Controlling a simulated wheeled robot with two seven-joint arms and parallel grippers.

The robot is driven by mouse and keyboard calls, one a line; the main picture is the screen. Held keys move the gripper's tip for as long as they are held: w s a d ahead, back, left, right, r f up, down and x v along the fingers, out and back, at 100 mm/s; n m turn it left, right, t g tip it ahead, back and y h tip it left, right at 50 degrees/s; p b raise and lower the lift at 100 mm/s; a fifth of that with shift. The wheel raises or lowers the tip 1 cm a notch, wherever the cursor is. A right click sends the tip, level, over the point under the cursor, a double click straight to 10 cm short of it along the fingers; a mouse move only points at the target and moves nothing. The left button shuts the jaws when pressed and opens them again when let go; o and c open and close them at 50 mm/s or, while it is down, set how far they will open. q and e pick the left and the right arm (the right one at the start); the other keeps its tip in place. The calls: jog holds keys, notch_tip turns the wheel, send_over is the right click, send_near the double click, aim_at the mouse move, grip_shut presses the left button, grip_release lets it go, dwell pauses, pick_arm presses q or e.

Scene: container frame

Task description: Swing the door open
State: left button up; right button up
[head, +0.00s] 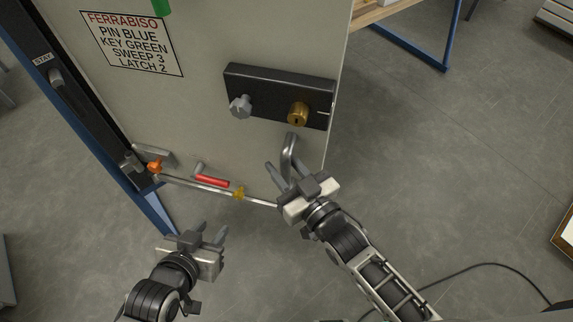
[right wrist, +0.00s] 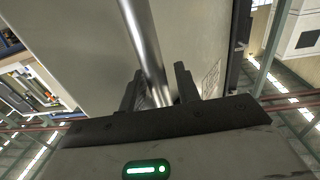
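The pale grey door (head: 210,100) fills the upper left of the head view. It carries a sign, a black lock box (head: 262,88) with a grey knob (head: 240,106) and a brass cylinder (head: 298,113). Below the lock box is a curved metal pull handle (head: 290,148). My right gripper (head: 291,174) is at the lower end of this handle. In the right wrist view the handle's bar (right wrist: 146,45) runs between the two separated fingers (right wrist: 160,88). My left gripper (head: 198,236) is open and empty, low and left, apart from the door.
A thin rod (head: 212,186) with a red grip (head: 212,181) and orange and yellow parts runs along the door's lower part. A dark post (head: 75,95) marked STAY stands left. A cable (head: 490,266) lies on the floor. Right of the door is open floor, with a bench (head: 440,50) beyond.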

jog(key=shift+d, duration=0.1)
dwell(0.3)
jog(key=shift+s+d+f, duration=0.1)
jog(key=shift+s, duration=0.05)
jog(key=b+v, duration=0.1)
jog(key=v, duration=1.4)
jog(key=shift+s, duration=0.2)
